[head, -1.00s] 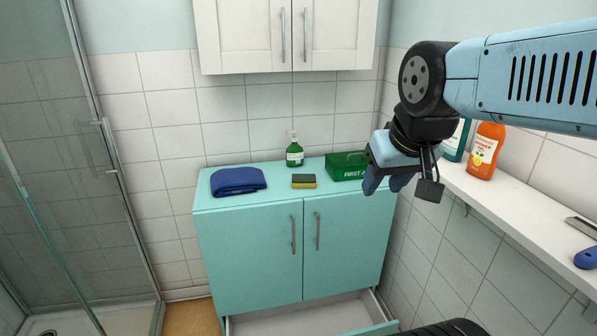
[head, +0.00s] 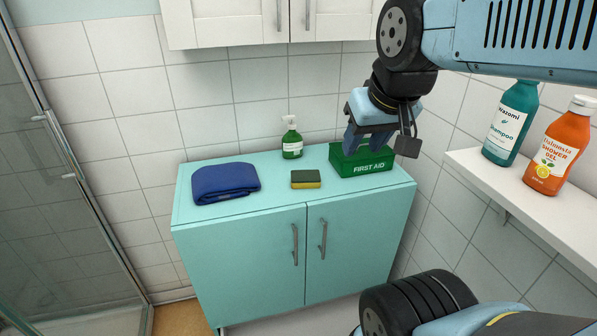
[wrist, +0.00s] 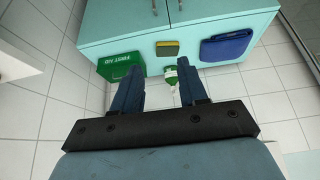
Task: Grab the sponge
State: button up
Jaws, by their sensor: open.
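The sponge (head: 306,179), yellow below and dark green on top, lies flat on the turquoise cabinet top (head: 262,206). In the wrist view the sponge (wrist: 167,48) is beyond my fingertips, with nothing touching it. My gripper (head: 363,150) is open and empty.
A folded blue towel (head: 225,183) lies left of the sponge. A green pump bottle (head: 291,143) stands behind it. A green first aid box (head: 360,163) is to its right. A white wall cabinet (head: 262,20) hangs above. A shelf (head: 533,202) on the right holds shampoo and shower gel bottles.

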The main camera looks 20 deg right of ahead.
jog(key=shift+a, duration=0.25)
jog(key=o, duration=0.3)
jog(key=shift+w+r, duration=0.1)
jog(key=shift+w, duration=0.15)
jog(key=o, duration=0.8)
jog(key=w+n, duration=0.1)
jog(key=w, duration=0.2)
jog(key=w+n+g, duration=0.1)
jog(key=w+n, duration=0.1)
jog(key=w, duration=0.1)
jog(key=w+n, duration=0.1)
jog(key=w, duration=0.2)
jog(key=shift+d+g, duration=0.3)
jog(key=shift+c, duration=0.2)
jog(key=n+g, duration=0.4)
jog(key=n, duration=0.8)
send_over(305, 175)
jog(key=f, duration=2.2)
jog(key=shift+w+d+f, duration=0.2)
jog(key=shift+d+f, duration=0.15)
jog(key=shift+d, duration=0.05)
jog(key=f, duration=0.4)
jog(key=shift+s+a+f, duration=0.25)
jog(key=shift+a+f, duration=0.1)
jog(key=shift+f, duration=0.45)
